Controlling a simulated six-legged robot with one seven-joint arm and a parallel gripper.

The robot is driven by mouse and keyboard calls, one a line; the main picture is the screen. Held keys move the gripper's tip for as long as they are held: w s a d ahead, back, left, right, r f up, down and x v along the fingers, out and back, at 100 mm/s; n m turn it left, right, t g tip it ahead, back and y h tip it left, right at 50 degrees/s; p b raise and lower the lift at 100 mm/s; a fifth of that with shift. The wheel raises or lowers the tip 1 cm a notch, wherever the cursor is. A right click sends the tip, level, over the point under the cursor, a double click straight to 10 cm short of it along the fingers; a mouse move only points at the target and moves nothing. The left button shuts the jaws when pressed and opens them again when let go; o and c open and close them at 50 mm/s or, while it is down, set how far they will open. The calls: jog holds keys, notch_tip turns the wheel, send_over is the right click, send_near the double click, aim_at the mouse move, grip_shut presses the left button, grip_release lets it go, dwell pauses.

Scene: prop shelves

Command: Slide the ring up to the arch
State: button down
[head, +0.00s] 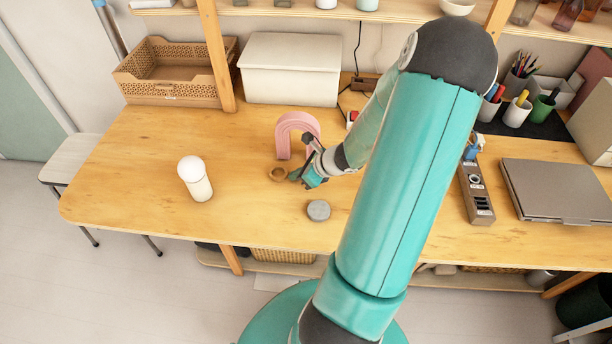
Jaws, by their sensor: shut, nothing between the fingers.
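A pink arch (291,124) stands upright on the wooden table. A small brown ring (277,174) lies flat on the table just in front of the arch, toward its left side, with a small gap visible between them. My gripper (295,178) is low over the table, just right of the ring; its fingertips are at or very near the ring's right edge. Whether they touch it is too small to tell. The gripper is shut and holds nothing. Part of the arch's right leg is hidden behind my gripper and wrist.
A grey disc (319,210) lies in front of my gripper. A white box (291,70) and an empty brown basket (174,72) stand behind. A power strip (475,190) and laptop (560,190) lie right.

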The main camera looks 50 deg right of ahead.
jog(key=shift+w, duration=0.15)
jog(key=shift+w+a, duration=0.2)
jog(key=shift+w, duration=0.3)
jog(key=shift+w+a, duration=0.2)
jog(key=shift+w, duration=0.3)
jog(key=shift+s+d, duration=0.1)
